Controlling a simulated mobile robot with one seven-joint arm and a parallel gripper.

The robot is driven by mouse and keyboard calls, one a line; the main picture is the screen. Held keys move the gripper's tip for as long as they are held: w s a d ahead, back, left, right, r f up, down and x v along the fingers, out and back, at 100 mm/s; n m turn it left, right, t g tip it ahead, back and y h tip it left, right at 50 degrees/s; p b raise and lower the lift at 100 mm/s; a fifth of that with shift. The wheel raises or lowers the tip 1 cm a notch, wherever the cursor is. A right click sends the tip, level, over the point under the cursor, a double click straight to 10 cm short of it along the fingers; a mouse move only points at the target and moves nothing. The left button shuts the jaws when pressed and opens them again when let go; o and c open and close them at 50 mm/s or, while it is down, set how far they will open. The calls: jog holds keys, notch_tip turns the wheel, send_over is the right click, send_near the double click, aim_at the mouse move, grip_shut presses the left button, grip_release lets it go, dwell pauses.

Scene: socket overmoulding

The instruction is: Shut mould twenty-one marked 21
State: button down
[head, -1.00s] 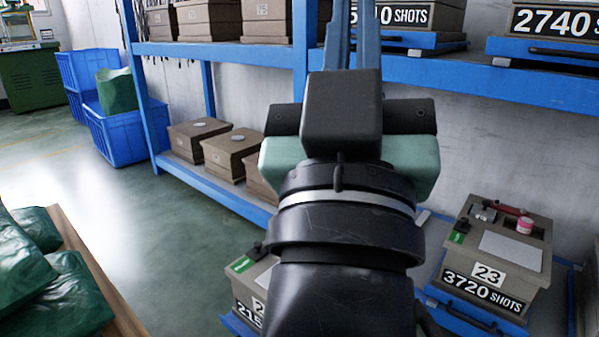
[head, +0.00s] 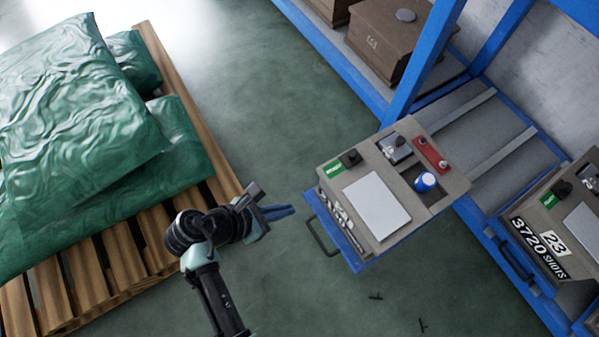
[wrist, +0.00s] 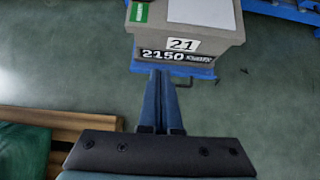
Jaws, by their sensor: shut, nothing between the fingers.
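Mould twenty-one (head: 350,168) is a grey-brown box on a blue tray (head: 372,258) that stands out from the rack over the floor. Its top carries a green label, a black knob (head: 351,158), a pale plate, a metal fitting (head: 396,148), a red bar (head: 431,154) and a blue-and-white cylinder (head: 425,182) in a recess. The wrist view shows its front, marked 21 (wrist: 183,44) and 2150. My gripper (head: 291,211) is shut and empty, left of the tray's dark handle (head: 318,238). In the wrist view the blue fingers (wrist: 160,75) overlap the tray front; contact is unclear.
Mould 23 (head: 543,222) sits on the blue rack (head: 412,68) to the right. A wooden pallet (head: 125,243) with green sacks (head: 75,100) stands left, near my arm. Small dark pieces (head: 375,296) lie on the floor.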

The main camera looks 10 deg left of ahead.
aim_at(333, 194)
jog(key=b+x, duration=0.2)
jog(key=x, duration=0.2)
jog(key=d+r+b+x, duration=0.1)
jog(key=b+x, duration=0.2)
jog(key=x, duration=0.1)
jog(key=b+x, duration=0.3)
jog(key=x, duration=0.1)
jog(key=shift+w+d+r, duration=0.2)
jog(key=shift+w+r, duration=0.05)
jog(key=shift+w, duration=0.15)
jog(key=shift+w+d+r, duration=0.15)
jog(key=shift+w+d, duration=0.05)
jog(key=shift+d, duration=0.1)
